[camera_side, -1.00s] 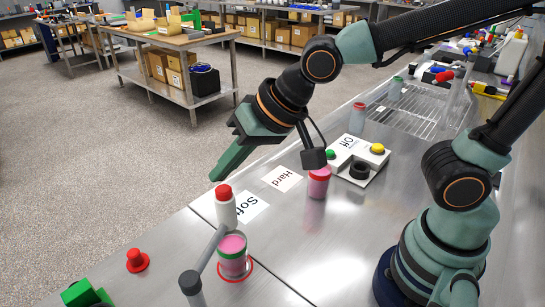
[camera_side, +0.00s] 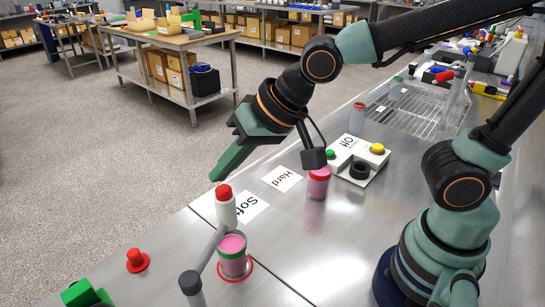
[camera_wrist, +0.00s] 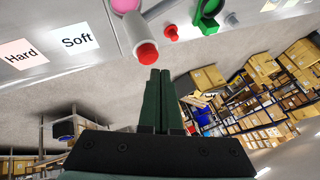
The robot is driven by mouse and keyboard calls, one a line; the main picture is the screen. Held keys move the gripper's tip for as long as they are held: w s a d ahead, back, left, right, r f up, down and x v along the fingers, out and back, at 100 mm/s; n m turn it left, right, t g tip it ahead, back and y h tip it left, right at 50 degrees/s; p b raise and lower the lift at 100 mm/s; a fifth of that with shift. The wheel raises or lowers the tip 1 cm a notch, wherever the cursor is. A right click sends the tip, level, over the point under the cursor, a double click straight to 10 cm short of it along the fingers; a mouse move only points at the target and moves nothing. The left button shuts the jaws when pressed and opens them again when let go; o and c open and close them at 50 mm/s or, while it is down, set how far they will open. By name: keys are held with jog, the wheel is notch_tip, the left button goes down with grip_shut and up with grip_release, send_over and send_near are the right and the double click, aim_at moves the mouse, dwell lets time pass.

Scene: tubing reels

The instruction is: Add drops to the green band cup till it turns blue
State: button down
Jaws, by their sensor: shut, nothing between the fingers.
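The green band cup (camera_side: 232,262) stands upright inside a red ring on the steel bench, and its liquid is pink. A white dropper bottle with a red cap (camera_side: 225,205) is held upright at the end of a grey stand's arm (camera_side: 207,250), beside and above the cup. My gripper (camera_side: 215,177) is shut and empty, its fingertips pointing down just above the red cap. In the wrist view the closed fingertips (camera_wrist: 160,72) are close to the red cap (camera_wrist: 147,54); contact cannot be told. Only a pink part of the cup (camera_wrist: 124,5) shows there.
"Soft" (camera_side: 248,208) and "Hard" (camera_side: 282,179) labels lie behind the bottle. A second pink cup with a red band (camera_side: 318,185) stands by a white device (camera_side: 357,160) marked "Off". A red knob (camera_side: 136,261) and a green object (camera_side: 84,294) are at front left.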

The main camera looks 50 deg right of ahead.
aim_at(228, 189)
jog(key=shift+f, duration=0.1)
jog(key=shift+a+f, duration=0.1)
jog(key=shift+f, duration=0.25)
jog(key=shift+f, duration=0.5)
dwell(0.8)
dwell(0.3)
jog(key=shift+r, duration=0.95)
jog(key=shift+r, duration=2.5)
